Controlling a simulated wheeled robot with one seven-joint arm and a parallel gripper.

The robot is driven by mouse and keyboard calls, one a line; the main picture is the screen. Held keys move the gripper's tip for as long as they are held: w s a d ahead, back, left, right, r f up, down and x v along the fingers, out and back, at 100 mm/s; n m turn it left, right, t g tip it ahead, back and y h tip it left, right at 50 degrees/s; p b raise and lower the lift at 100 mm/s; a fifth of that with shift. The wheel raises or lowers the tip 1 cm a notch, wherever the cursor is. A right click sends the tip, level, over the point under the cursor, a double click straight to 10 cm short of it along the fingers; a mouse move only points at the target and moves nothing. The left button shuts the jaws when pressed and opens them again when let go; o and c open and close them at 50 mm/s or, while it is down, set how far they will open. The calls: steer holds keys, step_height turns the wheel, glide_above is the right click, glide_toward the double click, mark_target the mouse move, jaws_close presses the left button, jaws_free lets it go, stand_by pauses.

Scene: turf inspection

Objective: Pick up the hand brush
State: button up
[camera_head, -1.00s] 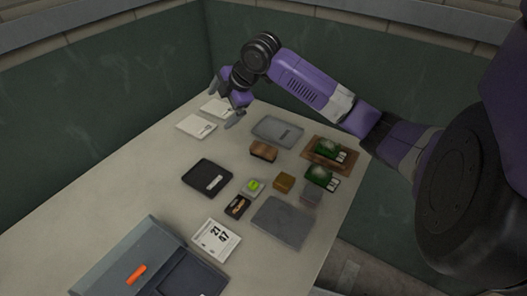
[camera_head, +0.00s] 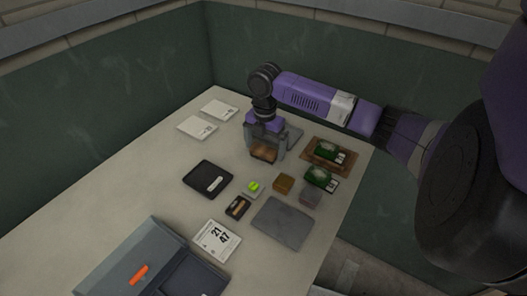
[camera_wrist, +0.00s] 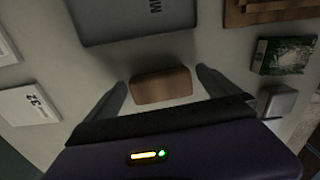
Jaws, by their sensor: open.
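The hand brush appears as a brown wooden block (camera_head: 263,154) on the table, with its bristles not clearly visible. It also shows in the wrist view (camera_wrist: 161,87), lying crosswise between my fingers. My gripper (camera_head: 266,157) points down over it, with one finger on each side. In the wrist view my gripper (camera_wrist: 162,85) is open, with a gap between each finger and the block. Whether the fingertips reach down to its height I cannot tell. In the head view the fingers partly cover the block.
A grey tray (camera_wrist: 130,22) lies just beyond the block. A wooden board (camera_head: 314,159) with a green card is to the right. A black tray (camera_head: 208,190), a small brown block (camera_head: 284,183) and a grey slab (camera_head: 283,223) lie nearer. White cards (camera_head: 197,127) lie at left.

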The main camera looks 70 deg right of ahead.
mark_target(265, 148)
steer(key=shift+f, duration=0.5)
steer(key=c, duration=1.3)
steer(key=shift+c, duration=0.2)
steer(key=shift+r, duration=0.1)
step_height(265, 148, up, 20)
steer(key=b, duration=0.1)
